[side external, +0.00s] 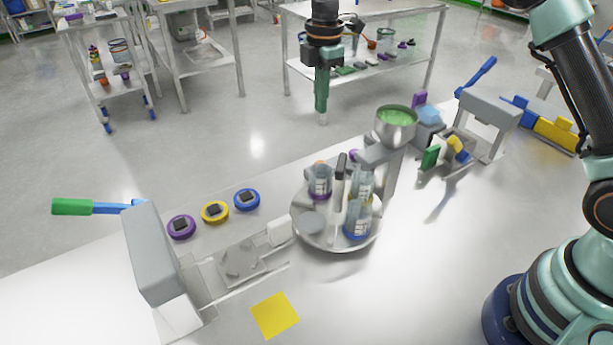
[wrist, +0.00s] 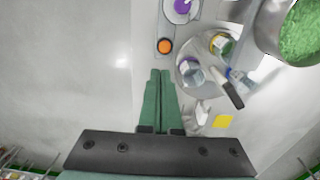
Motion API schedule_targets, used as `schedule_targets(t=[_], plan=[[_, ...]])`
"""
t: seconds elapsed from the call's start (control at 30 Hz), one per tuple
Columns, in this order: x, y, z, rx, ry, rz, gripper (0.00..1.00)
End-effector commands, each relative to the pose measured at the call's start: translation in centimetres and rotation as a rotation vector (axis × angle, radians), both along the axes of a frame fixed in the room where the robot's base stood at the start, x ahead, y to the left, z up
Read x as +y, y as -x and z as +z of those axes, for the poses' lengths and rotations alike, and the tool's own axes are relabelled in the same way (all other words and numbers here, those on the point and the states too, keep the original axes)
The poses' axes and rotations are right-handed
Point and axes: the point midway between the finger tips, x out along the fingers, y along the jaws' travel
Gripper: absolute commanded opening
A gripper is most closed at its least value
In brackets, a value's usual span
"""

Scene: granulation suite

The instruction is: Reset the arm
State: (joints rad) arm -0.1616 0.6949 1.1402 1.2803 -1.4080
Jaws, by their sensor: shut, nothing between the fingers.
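My gripper (side external: 322,118) hangs pointing down in the side external view, past the far edge of the work table and high up. Its green fingers are pressed together with nothing between them. They also show shut in the wrist view (wrist: 160,74). The rest of my arm rises at the right of the side external view. No object touches the fingers in either view.
A round tray (side external: 318,242) with several jars stands mid-table beside a funnel of green granules (side external: 396,116). Purple (side external: 181,227), yellow (side external: 215,212) and blue (side external: 247,199) discs lie left. A grey handled press (side external: 150,252) stands at far left.

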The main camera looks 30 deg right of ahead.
Motion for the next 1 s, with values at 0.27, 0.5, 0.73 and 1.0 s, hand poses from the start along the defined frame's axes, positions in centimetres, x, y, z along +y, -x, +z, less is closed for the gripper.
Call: schedule_targets(t=[0.27, 0.5, 0.73, 1.0], plan=[[-0.8, 1.1, 2.0, -0.033, -0.009, -0.099, 0.0], [-3.1, 5.4, 6.9, -0.125, -0.053, -0.423, 0.0], [-5.1, 10.7, 9.6, -0.209, -0.122, -0.749, 0.0], [-7.0, 17.3, 10.1, -0.297, -0.237, -1.125, 0.0]])
